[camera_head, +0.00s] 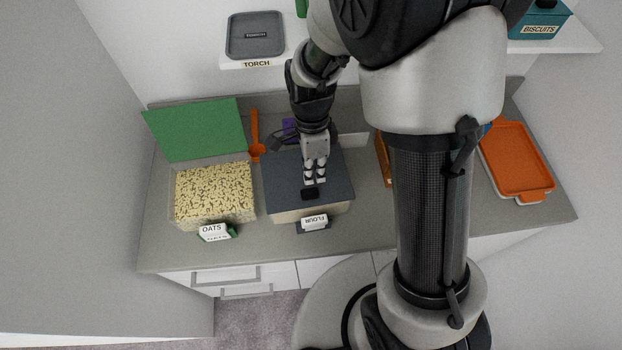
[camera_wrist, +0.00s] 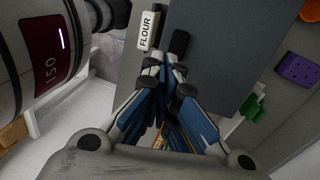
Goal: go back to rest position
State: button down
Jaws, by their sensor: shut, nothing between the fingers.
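My gripper (camera_head: 315,179) is shut and empty. In the head view it hangs over the flour box (camera_head: 308,215), near the dark handle on its grey lid (camera_head: 335,172). I cannot tell whether it touches the lid. In the wrist view the closed fingers (camera_wrist: 167,68) point at the lid (camera_wrist: 225,50), beside the black handle and the white FLOUR label (camera_wrist: 147,30). The lid lies on the box.
An open clear oats box (camera_head: 214,194) stands left on the counter, its green lid (camera_head: 196,130) leaning behind. An orange scoop (camera_head: 255,135) is between the boxes.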

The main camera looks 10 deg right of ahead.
jog(key=r, duration=0.5)
jog(key=shift+w+d+r, duration=0.15)
jog(key=shift+d+r, duration=0.15)
jog(key=shift+r, duration=0.1)
jog(key=s+d+n+t+b, duration=0.3)
jog(key=s+n+b, duration=0.3)
jog(key=n+b, duration=0.1)
jog(key=s+d+r+n+t+b, duration=0.1)
jog(key=s+d+n+t+b, duration=0.2)
jog(key=s+n+b, duration=0.4)
jog(key=d+n+b, duration=0.1)
jog(key=n, duration=0.2)
jog(key=shift+s+d+r+t, duration=0.15)
jog(key=shift+d+r+t, duration=0.05)
jog(key=shift+d+t, duration=0.1)
